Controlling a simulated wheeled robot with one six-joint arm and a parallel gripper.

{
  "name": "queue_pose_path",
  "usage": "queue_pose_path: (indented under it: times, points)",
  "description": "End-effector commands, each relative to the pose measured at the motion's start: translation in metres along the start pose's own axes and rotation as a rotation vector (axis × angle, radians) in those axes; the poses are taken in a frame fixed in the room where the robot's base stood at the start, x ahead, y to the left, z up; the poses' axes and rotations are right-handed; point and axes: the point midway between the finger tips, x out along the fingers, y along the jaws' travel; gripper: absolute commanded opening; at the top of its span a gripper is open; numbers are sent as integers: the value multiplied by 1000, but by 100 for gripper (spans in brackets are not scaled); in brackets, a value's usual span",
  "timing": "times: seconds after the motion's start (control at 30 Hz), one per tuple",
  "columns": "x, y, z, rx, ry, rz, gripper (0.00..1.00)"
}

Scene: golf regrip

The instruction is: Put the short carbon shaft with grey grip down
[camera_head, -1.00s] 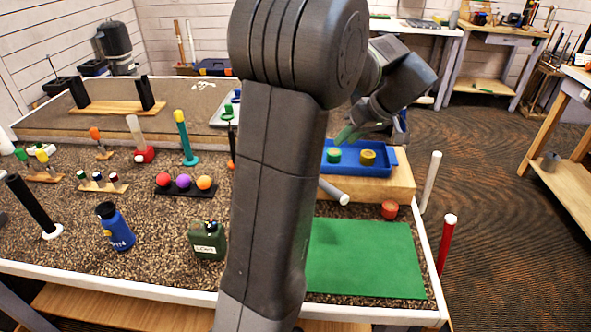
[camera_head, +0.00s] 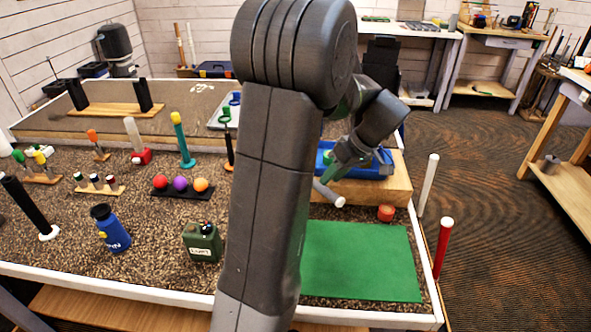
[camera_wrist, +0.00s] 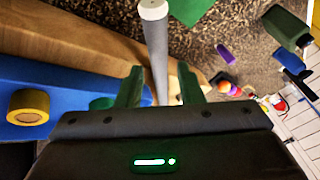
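The short carbon shaft with grey grip (camera_head: 328,193) shows beside the wooden block, its pale capped end toward me. Its other end is hidden behind my arm. In the wrist view the shaft (camera_wrist: 157,52) runs down between my two green fingers, with a visible gap on each side. Its lower part is hidden by the gripper body. My gripper (camera_head: 343,168) is open just above the shaft, near the front of the blue tray; in the wrist view the fingers (camera_wrist: 160,88) point toward the shaft. I cannot tell exactly what the shaft rests on.
The blue tray (camera_wrist: 60,92) on the wooden block (camera_head: 392,192) holds a yellow roll (camera_wrist: 28,106). The green mat (camera_head: 360,262) is bare. A white post (camera_head: 428,185) and a red post (camera_head: 443,248) stand along the right edge.

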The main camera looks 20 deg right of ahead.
Motion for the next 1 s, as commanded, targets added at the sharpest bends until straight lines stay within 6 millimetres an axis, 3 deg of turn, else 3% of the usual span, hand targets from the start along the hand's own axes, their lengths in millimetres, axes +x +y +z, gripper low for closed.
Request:
queue_pose_path:
  times: [0.23,0.53,0.7,1.0]
  points:
    - [35,1,-5,0,-1,-3,34]
    - [42,2,-5,0,0,-1,34]
    - [41,2,-5,0,0,-1,2]
    - [39,1,-6,-1,1,0,0]
